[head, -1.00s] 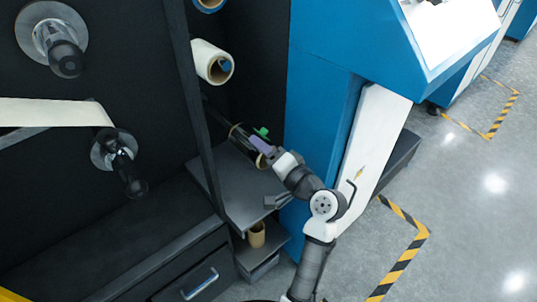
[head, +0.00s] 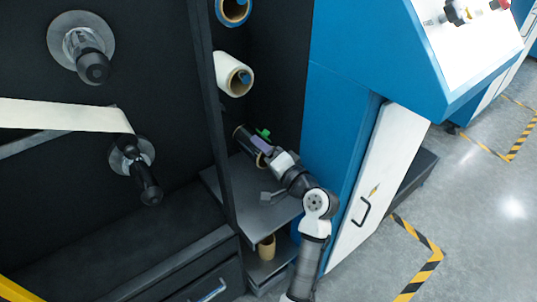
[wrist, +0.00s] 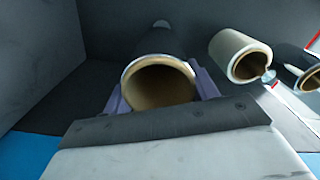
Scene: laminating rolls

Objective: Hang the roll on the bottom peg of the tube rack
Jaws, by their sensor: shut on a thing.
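My gripper (head: 262,152) is shut on a dark roll (head: 243,136) with a tan cardboard core. In the wrist view the purple fingers (wrist: 160,96) sit on both sides of the roll (wrist: 150,63), and its open core faces the camera. The roll is held above the grey shelf, below the cream roll of the tube rack.
A cream roll (head: 229,70) hangs on the peg above, and a blue-edged roll (head: 235,12) higher up. A dark post (head: 221,150) stands left of the held roll, a blue machine (head: 335,110) right. Below are the grey shelf (head: 270,212) and a tan tube (head: 267,247).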

